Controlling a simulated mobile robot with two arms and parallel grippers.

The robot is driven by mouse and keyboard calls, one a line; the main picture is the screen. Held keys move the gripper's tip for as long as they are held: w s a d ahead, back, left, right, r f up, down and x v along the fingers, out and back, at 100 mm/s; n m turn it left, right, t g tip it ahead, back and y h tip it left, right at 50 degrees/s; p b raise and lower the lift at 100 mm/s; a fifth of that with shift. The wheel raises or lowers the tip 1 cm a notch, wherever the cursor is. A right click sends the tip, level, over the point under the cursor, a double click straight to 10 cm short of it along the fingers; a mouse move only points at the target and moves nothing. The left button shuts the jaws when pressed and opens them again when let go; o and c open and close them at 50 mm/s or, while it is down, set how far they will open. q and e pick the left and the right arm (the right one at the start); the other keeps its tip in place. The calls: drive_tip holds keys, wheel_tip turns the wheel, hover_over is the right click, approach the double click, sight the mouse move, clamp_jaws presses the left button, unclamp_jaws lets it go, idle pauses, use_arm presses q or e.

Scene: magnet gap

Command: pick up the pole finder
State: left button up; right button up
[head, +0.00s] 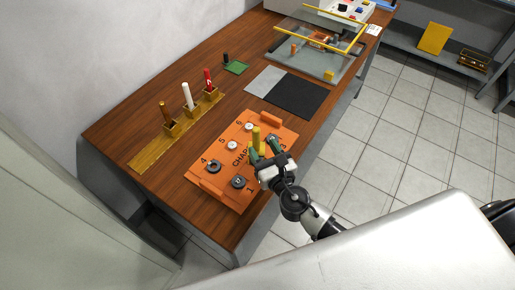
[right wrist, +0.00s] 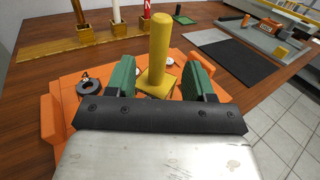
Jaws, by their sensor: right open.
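My right gripper (head: 263,148) is open over the orange board (head: 206,187), its green fingers on either side of a yellow upright post (right wrist: 160,48) with a square base. The post also shows in the head view (head: 256,138). In the right wrist view there are gaps between the post and both fingers. A rack (head: 148,157) at the left holds a brown rod (head: 165,110), a white rod (head: 187,95) and a red rod with a white letter (head: 208,79). No label shows which thing is the pole finder. My left gripper is out of view.
The orange board carries dark rings (head: 214,167) and white discs (head: 232,145). Beyond it lie grey and black mats (head: 296,96), a green pad (head: 236,68) with a small dark piece, and a yellow-framed fixture (head: 320,45). Bare wood separates rack and board.

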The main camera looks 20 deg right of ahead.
sight(258, 140)
drive_tip(key=shift+w+a, duration=0.15)
drive_tip(key=shift+w, duration=0.35)
drive_tip(key=shift+w+a+r, duration=0.1)
drive_tip(key=shift+w, duration=0.1)
drive_tip(key=w, duration=0.1)
drive_tip(key=w+p, duration=0.1)
drive_tip(key=w, duration=0.2)
drive_tip(key=shift+w+a+r, duration=0.2)
drive_tip(key=shift+r, duration=0.05)
drive_tip(key=shift+w, duration=0.3)
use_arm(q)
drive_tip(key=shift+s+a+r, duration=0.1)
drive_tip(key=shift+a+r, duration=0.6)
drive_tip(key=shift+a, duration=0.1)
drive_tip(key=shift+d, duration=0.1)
use_arm(e)
drive_tip(key=shift+s, duration=0.1)
drive_tip(key=shift+c, duration=0.3)
drive_tip(key=shift+c, duration=1.1)
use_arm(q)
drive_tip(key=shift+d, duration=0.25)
use_arm(e)
clamp_jaws()
